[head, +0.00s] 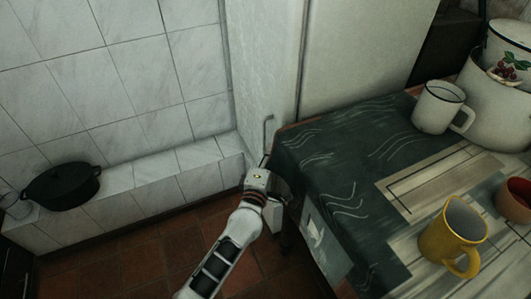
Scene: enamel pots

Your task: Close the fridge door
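A tall white fridge (365,50) stands at the top middle, behind the table. A narrower white panel (262,60), which looks like its door, faces left, with a vertical edge between the two. A thin grey handle (268,132) is low on this panel. How far the door stands open is not clear. One arm of mine reaches up from the bottom, left of centre, and I take it as the left. Its gripper (263,174) is just below the handle, near the table corner. Its fingers are mostly hidden, and contact cannot be told. My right gripper is not in view.
A table with a dark patterned cloth (335,160) is right of the arm, bearing a white mug (436,108), a yellow mug (450,235), a reddish bowl (514,202) and a white pot (495,105). A black pot (62,187) sits on the tiled ledge (150,190). Brown floor is clear at lower left.

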